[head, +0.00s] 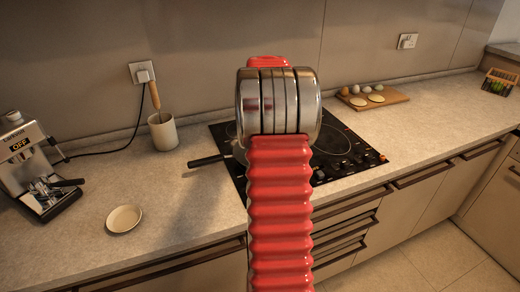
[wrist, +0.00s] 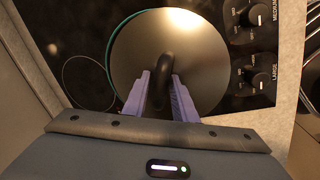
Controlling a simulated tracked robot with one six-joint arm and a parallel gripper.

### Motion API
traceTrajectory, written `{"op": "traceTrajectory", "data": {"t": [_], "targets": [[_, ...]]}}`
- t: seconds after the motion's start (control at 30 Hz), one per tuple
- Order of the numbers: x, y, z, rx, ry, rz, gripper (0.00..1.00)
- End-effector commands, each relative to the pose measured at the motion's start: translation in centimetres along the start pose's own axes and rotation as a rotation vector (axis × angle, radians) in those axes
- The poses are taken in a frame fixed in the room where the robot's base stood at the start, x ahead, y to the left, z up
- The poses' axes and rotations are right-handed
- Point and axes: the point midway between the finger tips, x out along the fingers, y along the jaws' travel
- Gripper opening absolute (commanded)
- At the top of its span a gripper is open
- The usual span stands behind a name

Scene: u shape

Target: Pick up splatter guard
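The splatter guard (wrist: 190,40) is a round grey disc with a black handle (wrist: 164,68) standing up at its middle. In the wrist view it lies over the black cooktop, with a thin teal rim of something under it showing at its left edge. My gripper (wrist: 161,76) has two lilac fingers, one on each side of the black handle. The fingers look apart, with small gaps beside the handle. In the head view my red arm hides the guard and the gripper.
The black cooktop (head: 350,155) has knobs (wrist: 258,15) at its edge. A dark pan handle (head: 207,161) sticks out left. A coffee machine (head: 38,170), plate (head: 124,218) and utensil crock (head: 163,133) stand left. A board (head: 385,101) with eggs is right.

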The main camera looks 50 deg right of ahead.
Motion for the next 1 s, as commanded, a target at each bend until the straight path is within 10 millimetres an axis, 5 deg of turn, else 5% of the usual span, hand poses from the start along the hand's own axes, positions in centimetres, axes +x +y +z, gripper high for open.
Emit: {"op": "traceTrajectory", "data": {"t": [0.43, 1.0], "targets": [[0.0, 0.0, 0.0, 0.000, 0.000, 0.000, 0.00], [-1.2, 0.4, 0.0, 0.000, 0.001, 0.005, 0.00]]}}
